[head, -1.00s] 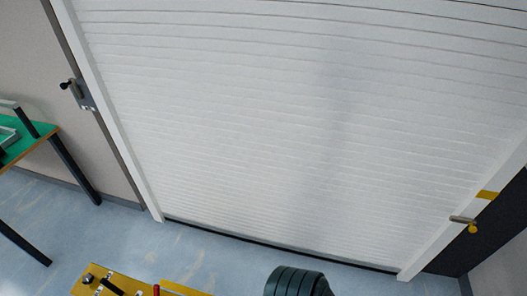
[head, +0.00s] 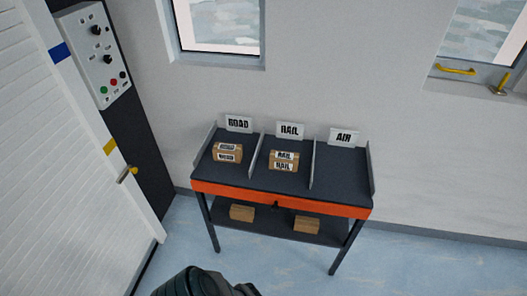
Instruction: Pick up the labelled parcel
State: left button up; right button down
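A brown parcel labelled ROAD (head: 227,153) sits in the left bay of a dark table, under the ROAD sign. A brown parcel labelled RAIL (head: 284,160) sits in the middle bay, under the RAIL sign. The right bay, under the AIR sign (head: 343,138), is empty. Two brown boxes lie on the lower shelf, one at the left (head: 242,212) and one at the right (head: 306,224); I see no label on them. Neither of my grippers shows in the head view.
The sorting table (head: 340,207) has an orange front edge and upright dividers. A white shutter (head: 60,190) and a control box (head: 96,45) are at the left. Two windows are in the wall behind. The blue floor (head: 420,262) at the right is clear.

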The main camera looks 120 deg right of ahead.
aim_at(222, 153)
jog(key=z, duration=3.6)
